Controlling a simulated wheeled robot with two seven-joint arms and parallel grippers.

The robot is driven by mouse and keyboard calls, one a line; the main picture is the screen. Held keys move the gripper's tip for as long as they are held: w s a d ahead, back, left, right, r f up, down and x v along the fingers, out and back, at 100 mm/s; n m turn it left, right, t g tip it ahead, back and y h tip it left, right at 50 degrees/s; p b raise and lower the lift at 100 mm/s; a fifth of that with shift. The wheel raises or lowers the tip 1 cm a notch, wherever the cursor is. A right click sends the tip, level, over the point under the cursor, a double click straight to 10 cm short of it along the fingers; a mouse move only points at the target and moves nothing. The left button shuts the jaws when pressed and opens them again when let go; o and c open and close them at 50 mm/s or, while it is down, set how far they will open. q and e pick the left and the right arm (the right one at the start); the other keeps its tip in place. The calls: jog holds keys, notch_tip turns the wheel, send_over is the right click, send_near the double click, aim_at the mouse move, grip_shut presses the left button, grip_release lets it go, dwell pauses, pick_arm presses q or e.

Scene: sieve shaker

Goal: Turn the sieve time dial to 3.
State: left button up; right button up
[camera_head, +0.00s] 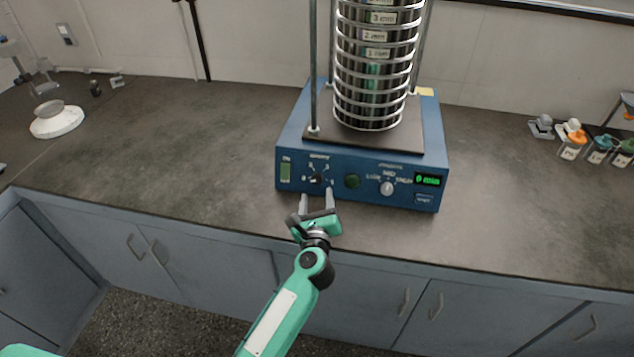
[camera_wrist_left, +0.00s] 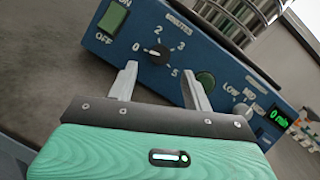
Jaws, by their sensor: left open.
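The blue sieve shaker (camera_head: 360,175) stands on the counter with its control panel facing me. Its time dial is a small black knob (camera_head: 316,179) with a scale around it. In the left wrist view the dial (camera_wrist_left: 158,55) sits under the word MINUTES, with 0, 2, 3 and 5 marked; its white mark appears to point toward 0. The green display (camera_head: 428,180) reads 0 min. My left gripper (camera_head: 317,194) is open just in front of the panel. In the wrist view its fingers (camera_wrist_left: 161,83) are spread below and either side of the dial, apparently not touching it.
A green power switch (camera_head: 285,172) is left of the dial. A round green button (camera_head: 352,181) and a grey-white LOW-MED-HIGH knob (camera_head: 387,188) are to the right. A tall sieve stack (camera_head: 375,70) stands on top between rods.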

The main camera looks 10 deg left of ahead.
aim_at(317, 181)
pick_arm(q)
jog(key=w, duration=0.4)
jog(key=shift+a, duration=0.3)
jog(key=shift+w+a, duration=0.1)
jog(key=shift+w, duration=0.7)
jog(key=shift+c, duration=1)
jog(key=c, duration=0.7)
jog(key=shift+c, duration=0.3)
pick_arm(e)
jog(key=shift+s+d+r, duration=0.1)
jog(key=shift+s+d, duration=0.05)
jog(key=shift+d, duration=0.05)
